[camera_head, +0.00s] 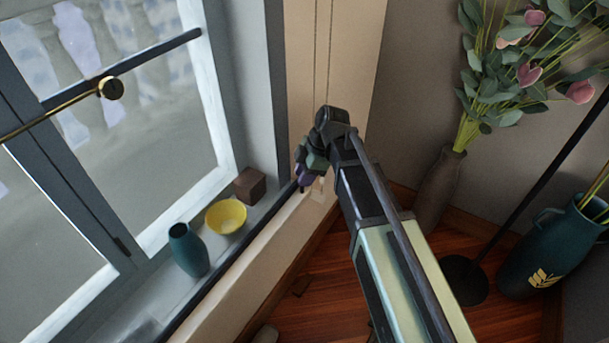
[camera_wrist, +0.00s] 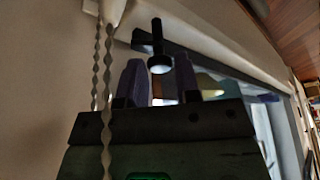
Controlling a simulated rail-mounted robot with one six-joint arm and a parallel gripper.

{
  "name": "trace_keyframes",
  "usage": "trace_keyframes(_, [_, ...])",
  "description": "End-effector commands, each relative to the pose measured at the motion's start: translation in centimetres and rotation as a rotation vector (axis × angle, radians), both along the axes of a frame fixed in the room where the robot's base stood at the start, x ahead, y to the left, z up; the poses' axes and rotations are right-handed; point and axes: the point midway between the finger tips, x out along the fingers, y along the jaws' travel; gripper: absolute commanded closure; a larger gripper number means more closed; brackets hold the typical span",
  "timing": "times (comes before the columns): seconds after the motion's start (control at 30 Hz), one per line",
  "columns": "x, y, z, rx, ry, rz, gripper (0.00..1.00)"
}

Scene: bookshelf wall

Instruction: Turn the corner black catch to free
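The black catch (camera_wrist: 158,40) shows in the wrist view as a slim dark lever with a round end. The round end appears between the two purple fingers of my gripper (camera_wrist: 158,66), near their tips. The fingers are apart, with a gap through which the sill shows. I cannot tell whether either finger touches the catch. In the head view my gripper (camera_head: 307,176) is at the corner beyond the right end of the window sill. The catch cannot be made out there, with my arm in the way.
A brown cube (camera_head: 250,185), a yellow bowl (camera_head: 226,216) and a teal vase (camera_head: 188,250) stand on the sill left of my gripper. Twisted cords (camera_wrist: 107,90) hang close at the left in the wrist view. A flower vase (camera_head: 438,190) stands at the right.

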Motion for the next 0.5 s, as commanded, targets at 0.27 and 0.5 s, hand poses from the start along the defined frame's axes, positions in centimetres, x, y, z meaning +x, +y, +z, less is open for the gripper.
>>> trace_keyframes(0.27, [-0.09, -0.03, 0.0, 0.0, 0.0, -0.023, 0.97])
trace_keyframes(0.5, [-0.48, -0.07, -0.02, -0.001, -0.001, -0.342, 0.97])
